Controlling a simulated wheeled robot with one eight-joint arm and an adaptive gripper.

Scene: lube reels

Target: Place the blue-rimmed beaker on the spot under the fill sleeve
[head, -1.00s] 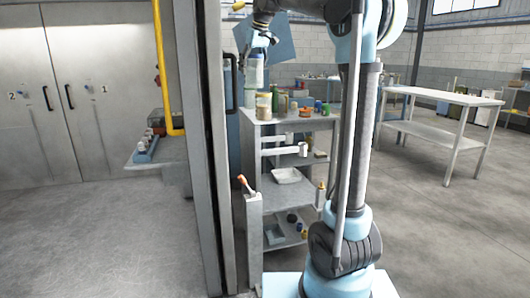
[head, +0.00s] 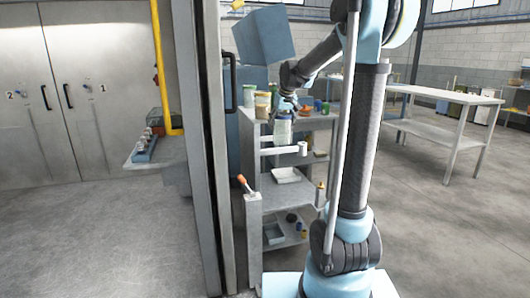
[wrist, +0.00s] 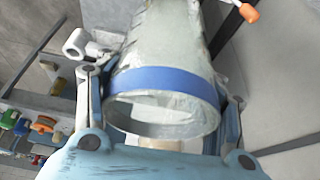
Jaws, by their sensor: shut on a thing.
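The blue-rimmed beaker is a pale, clear, open vessel with a blue band near its mouth (wrist: 165,82). In the head view the beaker (head: 282,131) hangs in front of the shelf unit's upper part. My gripper (head: 283,110) is shut on it, with one finger on each side of the blue band in the wrist view. A short white sleeve (head: 302,148) on a white horizontal arm appears to be the fill sleeve; it is just right of and below the beaker. It seems to show as a white ring in the wrist view (wrist: 75,43). I cannot make out the spot under it.
The shelf unit (head: 285,198) carries jars and bottles on its top and a white tray (head: 286,175) lower down. An orange-handled lever (head: 242,182) stands on a post at its left front. A grey door edge (head: 213,150) is close on the left.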

